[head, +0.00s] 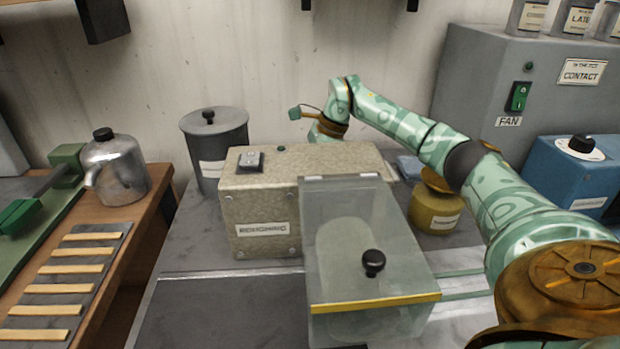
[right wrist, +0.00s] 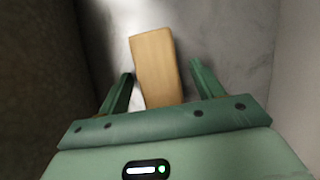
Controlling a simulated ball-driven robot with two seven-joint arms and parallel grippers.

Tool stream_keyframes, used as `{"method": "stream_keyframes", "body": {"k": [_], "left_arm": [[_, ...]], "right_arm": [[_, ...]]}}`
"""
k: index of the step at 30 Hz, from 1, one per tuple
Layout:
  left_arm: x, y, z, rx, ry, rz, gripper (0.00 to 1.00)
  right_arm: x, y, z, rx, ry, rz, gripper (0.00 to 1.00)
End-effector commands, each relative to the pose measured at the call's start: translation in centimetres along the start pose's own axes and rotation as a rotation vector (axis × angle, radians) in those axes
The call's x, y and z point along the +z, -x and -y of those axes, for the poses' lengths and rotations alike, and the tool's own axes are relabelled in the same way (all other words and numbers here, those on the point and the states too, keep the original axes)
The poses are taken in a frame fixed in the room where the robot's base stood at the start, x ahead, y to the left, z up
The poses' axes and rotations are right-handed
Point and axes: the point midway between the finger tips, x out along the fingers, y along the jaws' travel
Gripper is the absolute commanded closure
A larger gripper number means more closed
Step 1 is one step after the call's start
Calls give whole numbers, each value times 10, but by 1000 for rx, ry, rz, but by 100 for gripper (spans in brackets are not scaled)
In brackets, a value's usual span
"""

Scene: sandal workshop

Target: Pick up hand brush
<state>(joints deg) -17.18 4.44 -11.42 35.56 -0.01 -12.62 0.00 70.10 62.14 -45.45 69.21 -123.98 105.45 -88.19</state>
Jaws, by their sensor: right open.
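A wooden block-shaped piece (right wrist: 155,58), which looks like the back of the hand brush, lies on a grey surface in the right wrist view. No bristles show. My right gripper (right wrist: 161,72) is open, with one green finger on each side of the wood. A gap shows on both sides, wider on the right, and the wood's near end is hidden behind the gripper's palm. In the head view my right arm reaches over to behind the beige machine, which hides the fingers and the brush. My left gripper is in neither view.
The beige machine (head: 262,215) with a clear-lidded box (head: 360,270) stands mid-bench. A grey lidded pot (head: 215,150) is left of it, a mustard jar (head: 437,212) right. A grey fan cabinet (head: 480,85) and blue box (head: 572,175) stand further right. The wall is close behind.

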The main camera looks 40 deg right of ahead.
Motion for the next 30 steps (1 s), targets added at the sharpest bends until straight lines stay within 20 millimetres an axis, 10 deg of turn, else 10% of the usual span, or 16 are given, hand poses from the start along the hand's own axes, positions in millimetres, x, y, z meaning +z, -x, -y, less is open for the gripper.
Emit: {"method": "stream_keyframes", "body": {"k": [14,19,30], "left_arm": [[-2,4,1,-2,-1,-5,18],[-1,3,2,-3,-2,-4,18],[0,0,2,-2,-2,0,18]], "right_arm": [[-1,-1,0,0,0,0,34],[-1,-2,0,1,0,0,81],[1,3,0,-1,1,0,82]]}}
